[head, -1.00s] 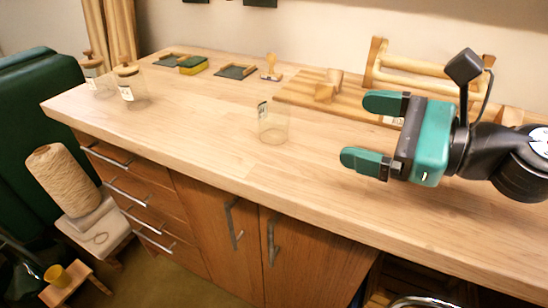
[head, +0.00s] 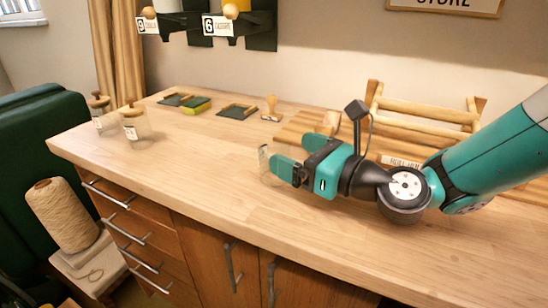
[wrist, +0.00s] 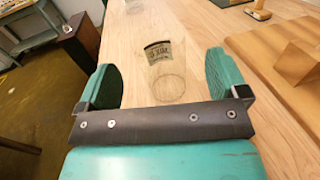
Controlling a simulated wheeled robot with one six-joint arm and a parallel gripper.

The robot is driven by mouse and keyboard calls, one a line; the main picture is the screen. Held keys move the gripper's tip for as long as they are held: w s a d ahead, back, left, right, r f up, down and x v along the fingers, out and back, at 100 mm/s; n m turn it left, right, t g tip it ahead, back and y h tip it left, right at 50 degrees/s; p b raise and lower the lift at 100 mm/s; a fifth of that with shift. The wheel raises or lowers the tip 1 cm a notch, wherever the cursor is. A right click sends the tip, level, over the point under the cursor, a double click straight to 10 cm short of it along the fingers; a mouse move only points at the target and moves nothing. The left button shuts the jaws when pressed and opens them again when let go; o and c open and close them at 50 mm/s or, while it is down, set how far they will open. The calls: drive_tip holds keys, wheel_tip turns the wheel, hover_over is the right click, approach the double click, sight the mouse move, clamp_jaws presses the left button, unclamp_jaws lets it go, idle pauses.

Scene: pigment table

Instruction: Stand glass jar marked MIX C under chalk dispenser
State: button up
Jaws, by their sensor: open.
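A clear, empty glass jar (head: 264,160) stands upright on the wooden table, partly hidden behind my gripper in the head view. In the wrist view the jar (wrist: 166,75) is ahead of and between the fingers, with a dark-edged label whose text is hard to read. My gripper (head: 296,154) is open, low over the table, its fingers pointing at the jar; in the wrist view (wrist: 165,80) no finger visibly touches it. Two dispensers hang on the back wall: one with a label marked 9 (head: 147,26), apparently chalk, and one marked 6 (head: 218,26).
Two lidded jars (head: 135,125) (head: 103,115) stand at the table's left end. Small trays (head: 238,111), a yellow-green sponge (head: 196,106) and a wooden stamp (head: 271,110) lie along the back. A wooden board (head: 300,126) and rack (head: 425,114) are behind my arm. The front left tabletop is clear.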

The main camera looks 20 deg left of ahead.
drive_tip(key=p+x, duration=0.1)
drive_tip(key=x, duration=0.4)
drive_tip(key=shift+a, duration=0.1)
drive_tip(key=c, duration=1.2)
